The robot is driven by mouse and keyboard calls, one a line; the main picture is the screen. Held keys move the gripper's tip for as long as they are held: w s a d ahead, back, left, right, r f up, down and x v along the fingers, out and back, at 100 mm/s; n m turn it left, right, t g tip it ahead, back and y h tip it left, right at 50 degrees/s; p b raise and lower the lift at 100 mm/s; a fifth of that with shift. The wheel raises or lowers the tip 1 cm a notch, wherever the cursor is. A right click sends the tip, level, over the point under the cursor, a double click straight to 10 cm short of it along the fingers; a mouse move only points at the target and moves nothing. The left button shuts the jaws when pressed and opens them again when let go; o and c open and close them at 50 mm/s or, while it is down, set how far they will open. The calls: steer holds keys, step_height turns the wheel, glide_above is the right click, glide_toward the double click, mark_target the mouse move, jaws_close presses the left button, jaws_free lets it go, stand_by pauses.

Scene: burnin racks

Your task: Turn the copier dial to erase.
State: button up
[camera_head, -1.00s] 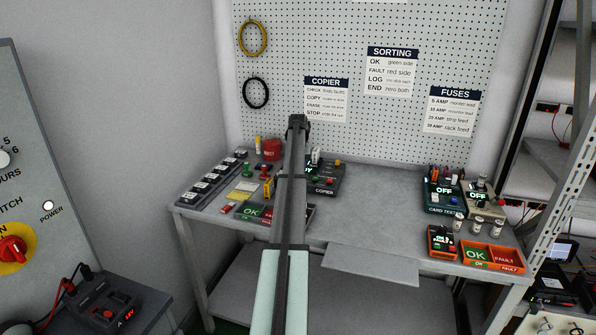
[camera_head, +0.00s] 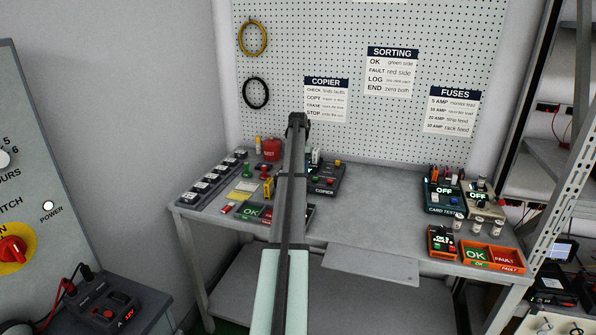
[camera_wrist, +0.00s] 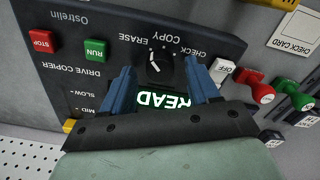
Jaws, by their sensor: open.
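The copier (camera_head: 324,187) is a dark box at the back middle of the bench, partly hidden behind my arm in the head view. In the wrist view its panel (camera_wrist: 75,25) appears upside down, with CHECK, COPY and ERASE printed around a black dial (camera_wrist: 158,68) with a white pointer mark. I cannot tell surely which word the mark points at. A lit display (camera_wrist: 163,99) reads READ, its end hidden by a finger. My gripper (camera_wrist: 162,74) is open, its two blue fingers on either side of the dial in the picture. Contact with the dial is not clear.
A red STOP button (camera_wrist: 40,41) and green RUN button (camera_wrist: 95,50) lie near one finger. A white OFF tag (camera_wrist: 223,71) and red and green knobbed parts (camera_wrist: 262,93) lie beside the other. The bench middle (camera_head: 375,205) is clear.

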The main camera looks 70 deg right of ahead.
step_height(320, 180, up, 13)
stand_by(0.5)
stand_by(0.4)
